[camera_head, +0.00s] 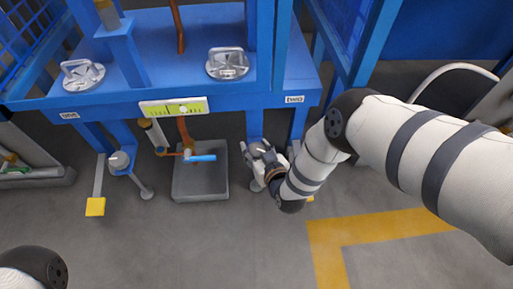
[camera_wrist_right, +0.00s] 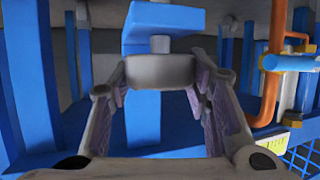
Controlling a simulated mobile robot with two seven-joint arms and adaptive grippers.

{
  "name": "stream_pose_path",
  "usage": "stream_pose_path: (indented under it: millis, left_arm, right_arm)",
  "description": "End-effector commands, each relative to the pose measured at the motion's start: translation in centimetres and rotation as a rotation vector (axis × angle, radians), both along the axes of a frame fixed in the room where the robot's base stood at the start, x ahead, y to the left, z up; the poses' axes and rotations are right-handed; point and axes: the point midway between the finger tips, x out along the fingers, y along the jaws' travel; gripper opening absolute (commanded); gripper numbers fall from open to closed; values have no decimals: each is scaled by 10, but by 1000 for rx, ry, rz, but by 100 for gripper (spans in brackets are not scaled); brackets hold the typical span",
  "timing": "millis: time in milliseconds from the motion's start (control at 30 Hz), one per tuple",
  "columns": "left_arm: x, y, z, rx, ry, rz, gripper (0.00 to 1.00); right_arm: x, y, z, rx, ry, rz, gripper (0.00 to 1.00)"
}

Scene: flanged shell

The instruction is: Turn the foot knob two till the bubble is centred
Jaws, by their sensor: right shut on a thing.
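Foot knob two is a grey round knob (camera_wrist_right: 160,70) under a blue bracket in the right wrist view. My right gripper (camera_head: 257,163) has its fingers on both sides of this knob and is shut on it; in the head view the gripper mostly hides it. The "two" label (camera_head: 294,99) is on the blue frame above right. The yellow-green level (camera_head: 160,109) is on the front beam. Its pale bubble (camera_head: 183,109) looks a little right of the middle, but is small. My left gripper is out of view; only part of my left arm shows.
Foot knob one (camera_head: 119,160) is at the left leg, near the "one" label (camera_head: 69,115). A blue-handled valve (camera_head: 201,158) on copper pipe is above a grey tray (camera_head: 201,190), left of my right gripper. Open floor (camera_head: 210,245) lies in front.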

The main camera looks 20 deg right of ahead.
Motion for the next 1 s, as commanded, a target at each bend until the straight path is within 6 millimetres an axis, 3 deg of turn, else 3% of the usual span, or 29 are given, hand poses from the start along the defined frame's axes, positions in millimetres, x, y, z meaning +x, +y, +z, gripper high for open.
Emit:
stream_pose_path:
  millis: [200,433,467,533,867,1000]
  left_arm:
    - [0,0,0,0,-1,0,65]
    - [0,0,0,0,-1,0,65]
    - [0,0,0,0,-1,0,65]
    - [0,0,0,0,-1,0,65]
    - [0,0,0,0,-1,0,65]
    - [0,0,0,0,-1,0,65]
  right_arm:
    - [0,0,-1,1,1,-121,16]
    - [-1,0,-1,-1,2,-124,16]
    - [-1,0,-1,-1,2,-124,49]
    - [-1,0,-1,-1,2,-124,64]
    - [-2,0,0,0,2,-123,65]
    - [-21,3,8,0,4,-122,65]
